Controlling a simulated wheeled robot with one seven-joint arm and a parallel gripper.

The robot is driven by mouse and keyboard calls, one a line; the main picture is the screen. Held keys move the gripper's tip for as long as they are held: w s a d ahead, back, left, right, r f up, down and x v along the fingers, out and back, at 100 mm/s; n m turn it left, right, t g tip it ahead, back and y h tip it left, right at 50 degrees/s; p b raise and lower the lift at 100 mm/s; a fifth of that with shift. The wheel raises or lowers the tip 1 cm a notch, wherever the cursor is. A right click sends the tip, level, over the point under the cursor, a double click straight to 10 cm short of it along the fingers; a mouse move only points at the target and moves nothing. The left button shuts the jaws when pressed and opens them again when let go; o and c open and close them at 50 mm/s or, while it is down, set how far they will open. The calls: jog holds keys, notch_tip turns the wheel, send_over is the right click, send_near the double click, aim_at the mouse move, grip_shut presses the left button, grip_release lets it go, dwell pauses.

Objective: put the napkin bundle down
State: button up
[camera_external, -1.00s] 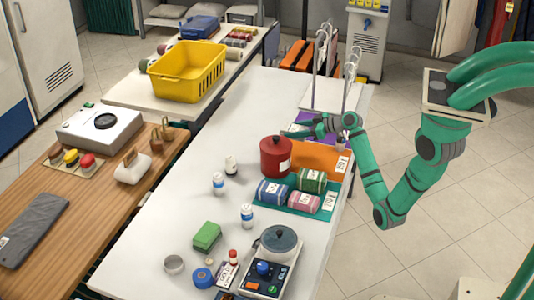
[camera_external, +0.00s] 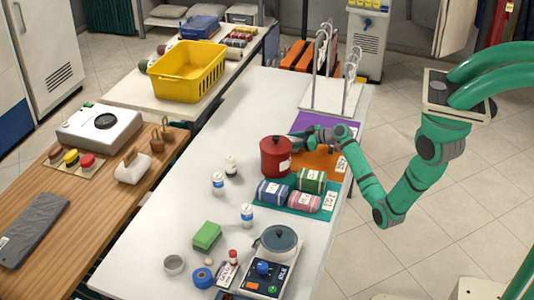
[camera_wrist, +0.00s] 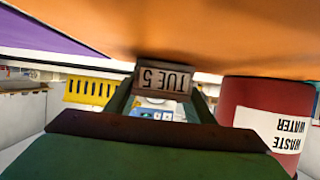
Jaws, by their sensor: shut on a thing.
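My gripper (camera_external: 308,138) is low over the orange mat (camera_external: 322,163), near the purple mat (camera_external: 310,122) and behind the red canister (camera_external: 276,157). In the wrist view my gripper (camera_wrist: 160,100) is shut on the napkin bundle (camera_wrist: 163,78), whose end carries a "TUE 5" tag. The rest of the bundle is mostly hidden, and its colour is hard to tell. The wrist view is upside down, with the orange mat (camera_wrist: 230,35) close to the bundle. I cannot tell whether they touch.
The red canister, labelled "WASTE WATER" (camera_wrist: 285,130), stands close beside my gripper. Blue (camera_external: 272,192), green (camera_external: 311,180) and pink (camera_external: 304,202) bundles lie on the teal mat (camera_external: 268,208). A metal rack (camera_external: 335,95) stands behind the purple mat. The orange mat's right part looks clear.

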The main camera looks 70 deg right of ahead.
aim_at(293, 141)
jog(key=shift+f, duration=0.1)
jog(key=o, duration=1.1)
jog(key=v, duration=0.5)
jog(key=shift+s, duration=0.25)
jog(key=r, duration=0.7)
jog(key=shift+w+r, duration=0.1)
jog(key=shift+w, duration=0.1)
